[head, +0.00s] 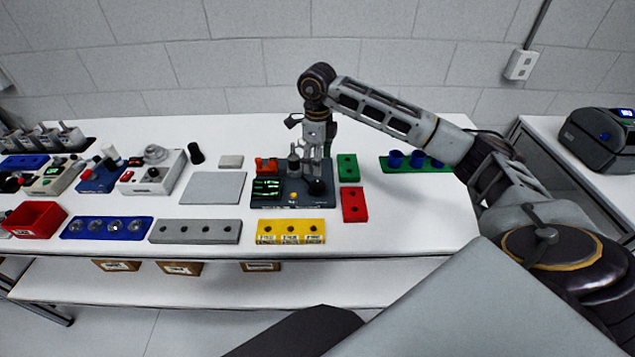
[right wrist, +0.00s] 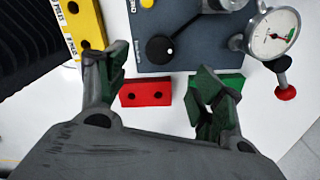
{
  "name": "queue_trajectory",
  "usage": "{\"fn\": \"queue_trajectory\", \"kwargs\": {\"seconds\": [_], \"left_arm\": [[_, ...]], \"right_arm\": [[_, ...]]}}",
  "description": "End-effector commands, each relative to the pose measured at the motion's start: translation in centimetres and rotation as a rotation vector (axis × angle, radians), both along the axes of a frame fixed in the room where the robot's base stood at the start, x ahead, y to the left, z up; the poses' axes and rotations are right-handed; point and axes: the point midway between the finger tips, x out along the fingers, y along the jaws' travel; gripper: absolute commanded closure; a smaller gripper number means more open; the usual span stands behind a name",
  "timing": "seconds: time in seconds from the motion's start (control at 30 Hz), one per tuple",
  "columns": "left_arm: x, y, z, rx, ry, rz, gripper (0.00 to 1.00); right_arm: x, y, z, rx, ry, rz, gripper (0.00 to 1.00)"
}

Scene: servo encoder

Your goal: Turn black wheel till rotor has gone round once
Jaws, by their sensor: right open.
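The servo encoder unit has a dark blue-grey base plate (head: 291,202), here with a green-lit display (head: 267,187) and an orange block (head: 266,165). Its black wheel (head: 316,187) sits at the plate's right side; in the right wrist view the wheel (right wrist: 160,48) shows a pale spot. A grey upright metal part (head: 293,163) stands behind it; I cannot tell if this is the rotor. My right gripper (head: 317,163) hangs above the plate's back right. In the wrist view its fingers (right wrist: 160,90) are spread and empty, apart from the wheel. My left gripper is not in view.
A dial gauge (right wrist: 271,34) stands near the wheel. A red block (head: 354,205) and a green block (head: 348,168) lie right of the plate. A yellow block (head: 291,231) lies in front, and a grey flat plate (head: 213,188) left. The table's front right is clear.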

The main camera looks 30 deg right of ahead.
Motion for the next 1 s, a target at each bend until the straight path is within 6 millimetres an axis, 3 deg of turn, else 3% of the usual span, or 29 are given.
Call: {"fn": "queue_trajectory", "kwargs": {"seconds": [0.6, 1.0], "left_arm": [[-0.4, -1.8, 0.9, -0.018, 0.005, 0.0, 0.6], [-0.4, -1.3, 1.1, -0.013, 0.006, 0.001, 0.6]], "right_arm": [[0.0, 0.0, -8.0, 0.0, 0.001, 0.0, 0.33], [0.0, 0.0, -9.7, 0.0, -0.001, 0.001, 0.33]]}}
